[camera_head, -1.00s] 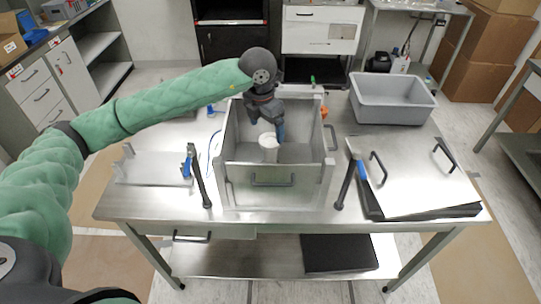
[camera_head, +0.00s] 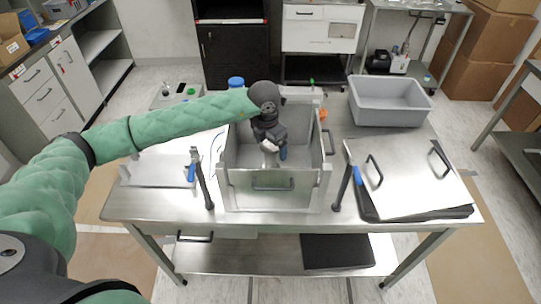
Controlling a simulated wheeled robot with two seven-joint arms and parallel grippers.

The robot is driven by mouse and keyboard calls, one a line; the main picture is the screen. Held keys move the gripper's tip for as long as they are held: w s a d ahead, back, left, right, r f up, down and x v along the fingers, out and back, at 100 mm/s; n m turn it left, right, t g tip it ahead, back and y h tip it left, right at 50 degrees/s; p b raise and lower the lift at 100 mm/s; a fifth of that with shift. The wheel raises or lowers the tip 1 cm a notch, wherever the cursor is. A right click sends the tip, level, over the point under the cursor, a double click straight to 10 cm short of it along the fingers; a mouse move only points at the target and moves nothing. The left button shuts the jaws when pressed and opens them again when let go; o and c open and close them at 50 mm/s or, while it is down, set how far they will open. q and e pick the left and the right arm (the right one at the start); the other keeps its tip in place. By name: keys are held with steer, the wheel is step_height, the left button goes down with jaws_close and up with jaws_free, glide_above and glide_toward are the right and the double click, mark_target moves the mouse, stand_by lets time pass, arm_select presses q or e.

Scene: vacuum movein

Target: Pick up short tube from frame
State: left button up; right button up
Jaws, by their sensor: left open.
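My left gripper (camera_head: 275,153) reaches down inside the open metal box (camera_head: 315,175) on the steel table. A small whitish piece (camera_head: 268,146) shows at the fingers. It may be the short tube or part of the gripper; I cannot tell, nor whether they touch. The gripper hides part of the box's inside. A metal rack-like piece (camera_head: 160,170) lies on the table left of the box, but I cannot tell whether it is the frame. My right gripper is not in view.
A grey bin (camera_head: 390,103) stands at the table's back right. A flat metal lid with black handles (camera_head: 405,178) lies at the right. Black-handled clamps (camera_head: 203,182) (camera_head: 343,187) flank the box. My left arm crosses above the table's left side.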

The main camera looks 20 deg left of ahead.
arm_select(q)
steer(key=shift+f, duration=0.1)
jaws_close()
stand_by(0.4)
steer(key=shift+w+r, duration=0.1)
steer(key=shift+r, duration=0.1)
